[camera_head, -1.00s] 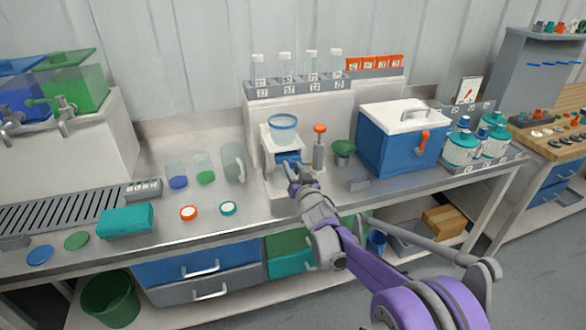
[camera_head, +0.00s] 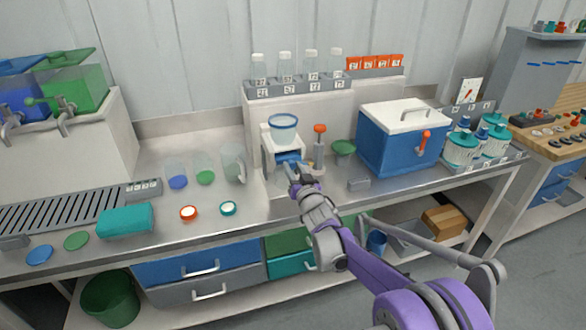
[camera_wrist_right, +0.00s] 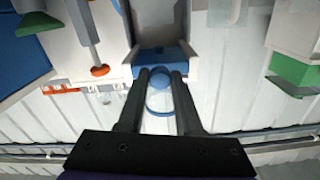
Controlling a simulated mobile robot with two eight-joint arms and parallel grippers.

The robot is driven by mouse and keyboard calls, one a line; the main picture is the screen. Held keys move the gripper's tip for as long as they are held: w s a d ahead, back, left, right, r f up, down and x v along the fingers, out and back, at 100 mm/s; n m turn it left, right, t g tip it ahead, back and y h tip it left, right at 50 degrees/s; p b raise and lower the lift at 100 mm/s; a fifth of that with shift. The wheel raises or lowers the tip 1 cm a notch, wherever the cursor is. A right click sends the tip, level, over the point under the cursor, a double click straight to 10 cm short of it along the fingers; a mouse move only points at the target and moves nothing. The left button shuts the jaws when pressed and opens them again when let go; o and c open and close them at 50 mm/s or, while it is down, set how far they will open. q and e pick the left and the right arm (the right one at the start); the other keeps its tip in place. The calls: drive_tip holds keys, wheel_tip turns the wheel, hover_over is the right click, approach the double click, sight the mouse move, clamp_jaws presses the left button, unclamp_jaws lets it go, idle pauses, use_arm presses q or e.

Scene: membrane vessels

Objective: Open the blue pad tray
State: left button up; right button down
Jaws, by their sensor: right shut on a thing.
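The blue pad tray (camera_head: 288,157) sits in the front opening of a small white stand on the bench. In the right wrist view the blue tray (camera_wrist_right: 160,57) lies between white side walls, right at my fingertips. My right gripper (camera_head: 294,178) reaches the tray's front from below right. In the right wrist view its two dark fingers (camera_wrist_right: 161,76) are close together, shut on the tray's front part. The fingers hide the exact grip, and I cannot tell how far out the tray is. My left gripper is not in view.
A clear cup with a blue rim (camera_head: 283,128) tops the stand. Orange and teal lids lie left. The bench front is fairly clear.

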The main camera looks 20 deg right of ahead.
drive_tip(key=s+b, duration=0.1)
drive_tip(key=s, duration=0.7)
drive_tip(key=shift+d, duration=0.15)
drive_tip(key=c, duration=0.6)
unclamp_jaws()
drive_tip(key=s+b, duration=0.1)
drive_tip(key=s, duration=1)
drive_tip(key=shift+d, duration=0.15)
drive_tip(key=shift+w, duration=0.1)
